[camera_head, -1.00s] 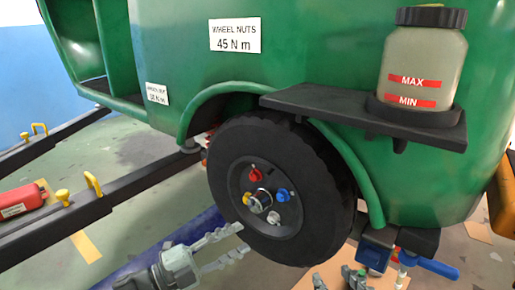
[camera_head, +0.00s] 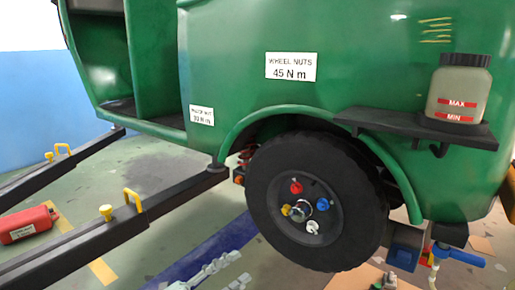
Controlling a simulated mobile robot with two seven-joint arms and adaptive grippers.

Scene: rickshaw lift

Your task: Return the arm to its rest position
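My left gripper (camera_head: 243,267) shows at the bottom edge, left of the wheel. Its two grey fingers are apart with nothing between them, and the rest of the arm is below the frame. A small grey part of what seems to be my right gripper (camera_head: 388,281) shows at the bottom edge, right of the wheel; its fingers cannot be made out. The black wheel (camera_head: 268,196) is on the green rickshaw body (camera_head: 230,60), with red, blue, yellow and white nuts around its hub. The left gripper looks clear of the wheel.
Two dark shafts (camera_head: 100,232) with yellow handles reach out to the left. A red box (camera_head: 28,224) is at the far left. A bottle (camera_head: 458,92) stands on a black shelf (camera_head: 400,124). A blue valve (camera_head: 458,255) is at the lower right. Open floor shows at lower left.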

